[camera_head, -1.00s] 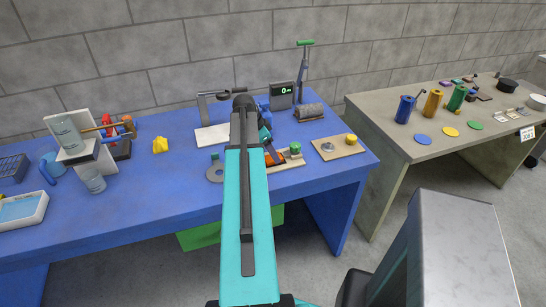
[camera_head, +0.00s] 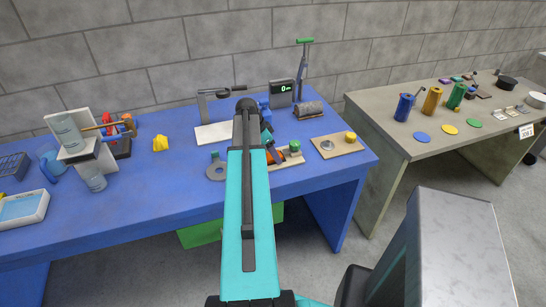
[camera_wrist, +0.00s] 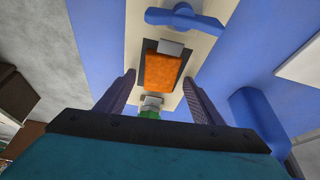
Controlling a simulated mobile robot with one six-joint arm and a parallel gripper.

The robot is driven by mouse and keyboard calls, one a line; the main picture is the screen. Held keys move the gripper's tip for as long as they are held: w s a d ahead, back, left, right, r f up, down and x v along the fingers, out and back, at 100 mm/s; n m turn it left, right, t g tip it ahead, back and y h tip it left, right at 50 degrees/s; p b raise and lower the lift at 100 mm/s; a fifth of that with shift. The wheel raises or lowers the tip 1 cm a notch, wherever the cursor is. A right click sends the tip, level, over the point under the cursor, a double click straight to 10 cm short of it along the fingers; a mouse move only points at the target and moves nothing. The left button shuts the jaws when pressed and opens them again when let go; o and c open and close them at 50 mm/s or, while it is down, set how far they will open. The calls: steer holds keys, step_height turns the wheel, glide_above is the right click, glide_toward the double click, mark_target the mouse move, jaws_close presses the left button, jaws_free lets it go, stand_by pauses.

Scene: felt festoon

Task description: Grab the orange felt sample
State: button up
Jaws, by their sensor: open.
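The orange felt sample (camera_wrist: 163,71) is a flat rectangle on a dark backing, with a grey block at its far end and a smaller grey piece near its near end. It lies on a pale board (camera_wrist: 207,45). My gripper (camera_wrist: 159,77) is open, with one finger to the left and one to the right of the sample and visible space between. Whether the fingertips are level with the sample cannot be told. In the head view, my arm hides much of the board and the sample; a bit of orange (camera_head: 275,156) shows beside my gripper (camera_head: 266,142).
A blue handle-like part (camera_wrist: 183,17) sits beyond the sample. A green knob (camera_head: 295,146) stands at the board's right. Another board (camera_head: 338,146) with a yellow knob lies further right on the blue table (camera_head: 140,205). A grey ring (camera_head: 216,172) lies left of my arm.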

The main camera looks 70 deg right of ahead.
steer(key=shift+f, duration=0.15)
steer(key=c, duration=1.1)
steer(key=shift+r, duration=0.2)
